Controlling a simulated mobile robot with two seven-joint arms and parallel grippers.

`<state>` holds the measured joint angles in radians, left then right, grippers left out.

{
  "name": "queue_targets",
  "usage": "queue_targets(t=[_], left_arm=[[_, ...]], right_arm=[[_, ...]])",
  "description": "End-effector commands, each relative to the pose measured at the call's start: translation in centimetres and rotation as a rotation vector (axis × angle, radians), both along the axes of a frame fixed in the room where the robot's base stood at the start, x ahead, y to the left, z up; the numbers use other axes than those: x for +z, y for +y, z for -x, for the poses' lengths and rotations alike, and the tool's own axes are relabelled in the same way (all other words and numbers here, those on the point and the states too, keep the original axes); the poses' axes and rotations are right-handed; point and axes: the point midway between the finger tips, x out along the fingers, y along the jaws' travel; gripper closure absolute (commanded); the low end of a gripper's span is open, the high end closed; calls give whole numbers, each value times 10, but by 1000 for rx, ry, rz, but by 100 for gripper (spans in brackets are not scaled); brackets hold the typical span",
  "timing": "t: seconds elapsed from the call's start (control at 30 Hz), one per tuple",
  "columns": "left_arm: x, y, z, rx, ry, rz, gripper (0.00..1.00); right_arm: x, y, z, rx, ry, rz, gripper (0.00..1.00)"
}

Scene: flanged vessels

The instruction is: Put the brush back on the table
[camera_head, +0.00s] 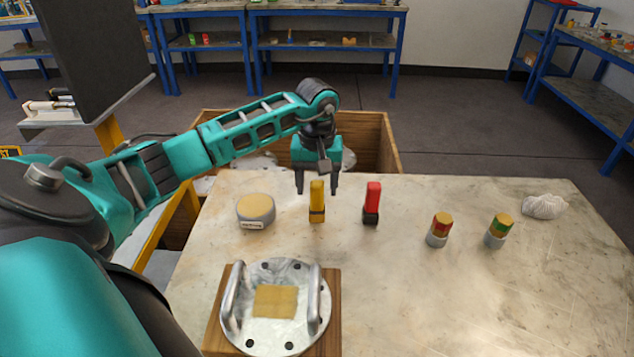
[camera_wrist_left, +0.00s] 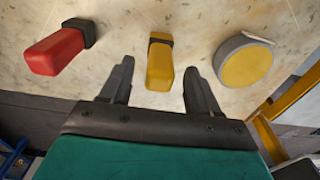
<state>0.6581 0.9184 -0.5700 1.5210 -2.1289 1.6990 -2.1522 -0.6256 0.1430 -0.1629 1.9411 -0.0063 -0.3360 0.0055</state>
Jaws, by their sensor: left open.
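An upright yellow block-like piece with a dark band (camera_head: 317,195), possibly the brush, stands on the table (camera_head: 470,290) near its far edge. A similar red piece with a dark base (camera_head: 373,193) stands to its right. I cannot tell for sure which one is the brush. My left gripper (camera_head: 317,192) is open and empty, pointing down at the yellow piece. In the left wrist view the yellow piece (camera_wrist_left: 160,65) shows beyond and between the open fingertips (camera_wrist_left: 160,80), apparently untouched. The red piece (camera_wrist_left: 58,50) lies to the left there. My right gripper is not in view.
A round yellow-topped tin (camera_head: 256,210) stands left of the yellow piece. A flanged metal lid with two handles (camera_head: 290,335) sits on a wooden board in front. Two small capped jars (camera_head: 438,232) (camera_head: 497,232) and a white crumpled cloth (camera_head: 544,206) are at right. A wooden crate (camera_head: 385,145) is behind the table.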

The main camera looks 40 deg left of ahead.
Motion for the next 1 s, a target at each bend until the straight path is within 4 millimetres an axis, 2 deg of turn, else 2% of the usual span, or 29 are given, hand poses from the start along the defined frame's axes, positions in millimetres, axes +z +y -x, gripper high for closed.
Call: queue_targets(t=[0.27,0.37,0.7,0.8,1.0], left_arm=[[7,0,0,0,-1,-1,38],[22,0,0,-2,-4,-1,38],[95,-3,2,-1,-4,0,38],[110,-3,3,0,-4,0,38],[122,-4,4,1,0,0,38]], right_arm=[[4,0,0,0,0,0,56],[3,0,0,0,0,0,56],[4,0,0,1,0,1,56],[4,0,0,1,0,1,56],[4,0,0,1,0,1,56]])
